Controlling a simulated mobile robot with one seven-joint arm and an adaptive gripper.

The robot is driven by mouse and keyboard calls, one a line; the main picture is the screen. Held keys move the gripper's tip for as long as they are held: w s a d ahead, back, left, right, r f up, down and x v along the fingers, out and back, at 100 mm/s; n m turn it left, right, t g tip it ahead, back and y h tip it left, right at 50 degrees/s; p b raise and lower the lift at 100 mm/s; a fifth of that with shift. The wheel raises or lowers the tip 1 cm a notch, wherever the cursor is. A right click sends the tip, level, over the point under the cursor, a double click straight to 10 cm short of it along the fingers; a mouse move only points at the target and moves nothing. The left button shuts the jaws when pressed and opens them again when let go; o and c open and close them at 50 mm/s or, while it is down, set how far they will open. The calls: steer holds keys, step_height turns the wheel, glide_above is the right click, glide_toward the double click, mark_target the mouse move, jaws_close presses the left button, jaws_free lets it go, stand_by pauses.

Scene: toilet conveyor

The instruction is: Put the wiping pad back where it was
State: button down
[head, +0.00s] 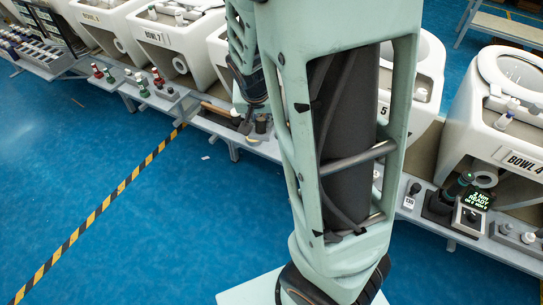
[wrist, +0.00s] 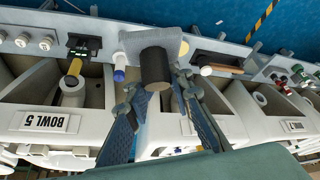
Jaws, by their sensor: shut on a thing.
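The wiping pad shows in the wrist view as a light grey square plate (wrist: 132,42) with a thick dark cylindrical handle (wrist: 155,70). My gripper (wrist: 157,88) has its two blue fingers on either side of this handle and is shut on it. The plate faces away from me, over or against the grey ledge in front of the bowls; I cannot tell whether it touches the ledge. In the head view my gripper (head: 250,98) is near the ledge, partly hidden by my arm, and the pad cannot be made out.
A blue-and-white bottle (wrist: 119,74) stands close to the pad's left. A wooden-handled tool (wrist: 222,68) lies in a dark tray to its right. A yellow-handled item (wrist: 74,67) is further left. White bowls, including BOWL 4 (head: 510,115), line the ledge. Blue floor (head: 190,240) is open in front.

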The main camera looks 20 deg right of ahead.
steer(key=s+d+f+m+h+b, duration=0.1)
steer(key=d+f+m+h+b, duration=0.5)
steer(key=d+f+b, duration=0.65)
steer(key=shift+m+g, duration=0.5)
steer(key=shift+m, duration=0.4)
steer(key=w+f, duration=0.3)
steer(key=w, duration=0.1)
steer(key=w+a+f+b, duration=0.1)
steer(key=w+f, duration=0.3)
steer(key=w, duration=0.1)
steer(key=w+f+b, duration=0.1)
steer(key=w+f, duration=0.3)
steer(key=shift+w+a, duration=0.15)
steer(key=shift+a, duration=0.05)
steer(key=shift+w+f, duration=0.5)
steer(key=shift+f, duration=0.15)
steer(key=shift+f+b, duration=0.4)
steer(key=shift+f, duration=1)
steer(key=shift+f+b, duration=0.15)
steer(key=shift+b, duration=0.15)
steer(key=c, duration=1.7)
jaws_free()
